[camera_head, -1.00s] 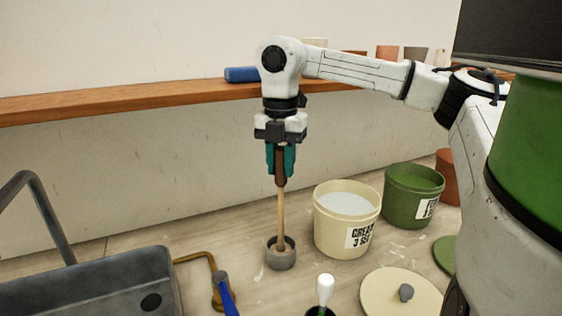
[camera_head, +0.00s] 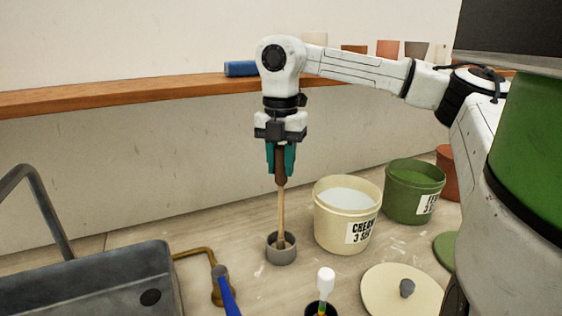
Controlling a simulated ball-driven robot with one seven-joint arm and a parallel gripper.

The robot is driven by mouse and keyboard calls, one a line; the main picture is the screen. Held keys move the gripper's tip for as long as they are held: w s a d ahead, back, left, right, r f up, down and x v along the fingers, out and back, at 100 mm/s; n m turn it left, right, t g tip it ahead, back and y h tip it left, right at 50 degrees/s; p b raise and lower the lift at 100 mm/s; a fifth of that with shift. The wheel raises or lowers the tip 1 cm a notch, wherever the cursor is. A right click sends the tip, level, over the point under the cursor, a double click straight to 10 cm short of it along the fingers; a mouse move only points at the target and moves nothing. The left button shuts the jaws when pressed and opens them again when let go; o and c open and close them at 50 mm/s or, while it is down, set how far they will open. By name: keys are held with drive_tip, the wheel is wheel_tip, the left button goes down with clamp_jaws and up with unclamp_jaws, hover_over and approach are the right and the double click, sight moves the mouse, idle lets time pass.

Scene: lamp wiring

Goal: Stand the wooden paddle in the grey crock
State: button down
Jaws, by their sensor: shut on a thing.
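The wooden paddle (camera_head: 281,214) hangs upright, its dark handle held between the teal fingers of my gripper (camera_head: 280,172). My gripper points straight down and is shut on the handle. The paddle's lower end is inside the mouth of the small grey crock (camera_head: 281,256), which stands on the bench. The front wall of the crock hides the paddle's tip, so I cannot tell whether it touches the bottom.
A cream bucket (camera_head: 343,238) stands close right of the crock, with a green bucket (camera_head: 409,204) beyond. A cream lid (camera_head: 403,290) lies in front. A white-topped tool (camera_head: 325,280), a blue-handled tool (camera_head: 224,287) and a grey sink (camera_head: 110,285) are near.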

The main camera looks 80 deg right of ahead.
drive_tip(key=shift+f, duration=0.35)
drive_tip(key=c, duration=0.8)
unclamp_jaws()
drive_tip(key=shift+r, duration=0.15)
